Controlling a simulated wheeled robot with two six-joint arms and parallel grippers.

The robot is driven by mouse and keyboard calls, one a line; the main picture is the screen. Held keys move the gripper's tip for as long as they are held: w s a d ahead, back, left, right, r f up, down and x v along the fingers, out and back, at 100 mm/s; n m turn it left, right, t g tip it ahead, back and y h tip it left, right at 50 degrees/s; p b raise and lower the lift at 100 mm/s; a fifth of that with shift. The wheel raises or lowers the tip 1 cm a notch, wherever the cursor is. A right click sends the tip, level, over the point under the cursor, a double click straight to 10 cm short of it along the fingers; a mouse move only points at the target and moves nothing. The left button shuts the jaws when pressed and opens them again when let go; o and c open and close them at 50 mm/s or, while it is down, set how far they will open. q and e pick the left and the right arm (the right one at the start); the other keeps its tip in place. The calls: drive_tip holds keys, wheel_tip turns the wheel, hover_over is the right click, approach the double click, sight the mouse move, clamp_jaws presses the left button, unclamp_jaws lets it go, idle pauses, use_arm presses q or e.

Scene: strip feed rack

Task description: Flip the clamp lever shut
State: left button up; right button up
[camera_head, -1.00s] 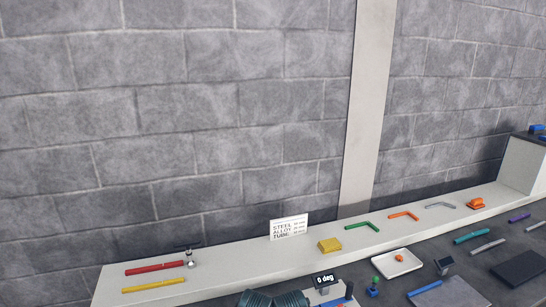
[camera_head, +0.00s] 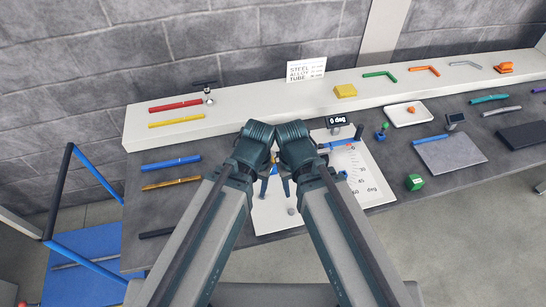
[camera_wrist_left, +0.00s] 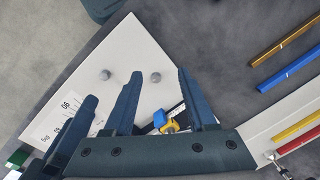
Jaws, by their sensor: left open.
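A small yellow and blue part, which looks like the clamp lever (camera_wrist_left: 168,123), shows between the fingers of my left gripper (camera_wrist_left: 160,78) in the left wrist view. Those fingers are apart, and I cannot tell whether they touch it. In the head view the clamp is mostly hidden behind my wrists, with a bit of yellow between them. My left gripper (camera_head: 264,186) and right gripper (camera_head: 287,187) are close together over the white bending plate (camera_head: 270,215). The right gripper's jaws are too hidden to judge.
A green block (camera_head: 414,182) and grey pad (camera_head: 450,151) lie further right. Blue (camera_head: 171,163) and brown (camera_head: 171,183) rods lie left. A white shelf (camera_head: 240,101) runs behind.

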use_arm(q)
drive_tip(key=shift+w+d, duration=0.1)
drive_tip(key=shift+d, duration=0.05)
drive_tip(key=shift+c, duration=0.2)
